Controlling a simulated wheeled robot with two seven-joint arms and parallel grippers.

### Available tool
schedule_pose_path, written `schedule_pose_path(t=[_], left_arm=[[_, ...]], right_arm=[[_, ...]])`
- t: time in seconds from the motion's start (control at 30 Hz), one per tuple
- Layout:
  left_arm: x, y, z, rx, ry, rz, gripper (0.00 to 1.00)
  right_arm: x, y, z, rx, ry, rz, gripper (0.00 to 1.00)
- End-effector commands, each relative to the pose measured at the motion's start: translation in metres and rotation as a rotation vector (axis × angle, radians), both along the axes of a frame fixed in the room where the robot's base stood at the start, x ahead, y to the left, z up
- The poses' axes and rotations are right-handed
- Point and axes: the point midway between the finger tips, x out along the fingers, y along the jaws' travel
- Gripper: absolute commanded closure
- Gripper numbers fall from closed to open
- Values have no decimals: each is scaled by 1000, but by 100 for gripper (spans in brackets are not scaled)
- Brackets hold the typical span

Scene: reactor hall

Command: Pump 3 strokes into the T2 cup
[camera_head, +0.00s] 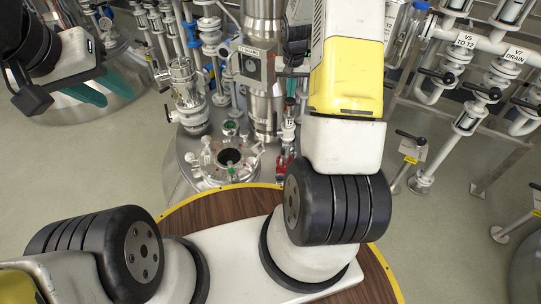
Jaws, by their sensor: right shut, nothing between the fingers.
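My left gripper (101,89) is at the upper left, with its two teal fingers apart and nothing visible between them. It is above the rounded metal vessel at the left, well away from the central vessel. My right arm rises on the right of the middle, and its yellow and white link blocks the view behind it. I cannot pick out a T2 cup or a pump with certainty. A small red fitting (285,158) stands by the central steel vessel (178,165), left of my right arm.
The central vessel has an open round port (229,157) and crowded fittings. A steel column (264,90) rises behind it. Floor (120,165) is clear at left.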

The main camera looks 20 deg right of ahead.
Motion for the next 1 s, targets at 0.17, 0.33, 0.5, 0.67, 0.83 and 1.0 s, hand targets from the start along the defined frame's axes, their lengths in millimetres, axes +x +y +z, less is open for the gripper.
schedule_pose_path(t=[0.17,0.33,0.5,0.67,0.83,1.0], left_arm=[[0,0,0,0,0,0,64],[0,0,0,0,0,0,64],[0,0,0,0,0,0,64],[0,0,0,0,0,0,64],[0,0,0,0,0,0,64],[0,0,0,0,0,0,64]], right_arm=[[0,0,0,0,-1,0,100],[0,0,-1,0,-1,0,100],[0,0,-7,0,0,0,100],[0,0,-13,-1,1,0,100],[0,0,-20,0,0,0,100],[0,0,-27,0,1,0,100]])
